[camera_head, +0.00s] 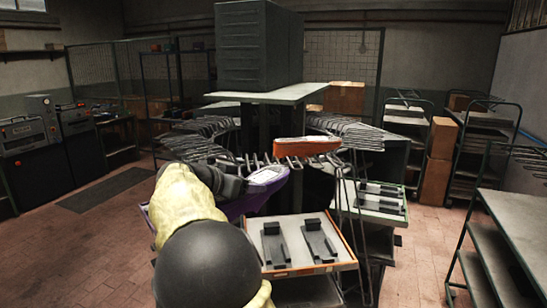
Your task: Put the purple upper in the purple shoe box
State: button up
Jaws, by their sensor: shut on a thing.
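The purple upper (268,176) is in front of my gripper, at the middle of the head view. My gripper (240,186) is dark and shut on the upper's left end; its fingertips are hard to make out. A purple-edged box (238,209), which looks like the purple shoe box, lies below and behind my arm. Only parts of its rim show, and my arm hides its inside. The upper appears above this box's right side; I cannot tell the gap between them.
An orange-edged tray (280,270) with two black supports stands front right of my gripper. A green-edged tray (401,217) lies farther right. An orange upper (306,146) sits on the rack of metal prongs behind. A metal shelf cart (515,225) stands at right.

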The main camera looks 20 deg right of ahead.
jog(key=w+a+f+n+t+y+b, duration=0.1)
jog(key=w+a+f+n+t+y, duration=0.15)
jog(key=f, duration=0.95)
jog(key=w+a+f+n+t+y+b, duration=0.1)
jog(key=a+f+n+y+b, duration=0.15)
jog(key=f, duration=1.05)
jog(key=w+a+f+n+t+y, duration=0.15)
jog(key=a+f, duration=0.25)
jog(key=f, duration=0.8)
jog(key=s+f+n+y+b, duration=0.1)
jog(key=s+f+b, duration=0.15)
jog(key=f, duration=0.85)
jog(key=s+f+n+y+b, duration=0.1)
jog(key=s+f+n+y, duration=0.15)
jog(key=f, duration=0.85)
jog(key=s+d+f+t+b, duration=0.1)
jog(key=s+d+f+b, duration=0.3)
jog(key=s+d+f, duration=0.5)
jog(key=s+d+f+n+y+b, duration=0.1)
jog(key=s+d+f+b, duration=0.1)
jog(key=s, duration=0.6)
jog(key=shift+d+f, duration=0.3)
jog(key=shift+d, duration=0.3)
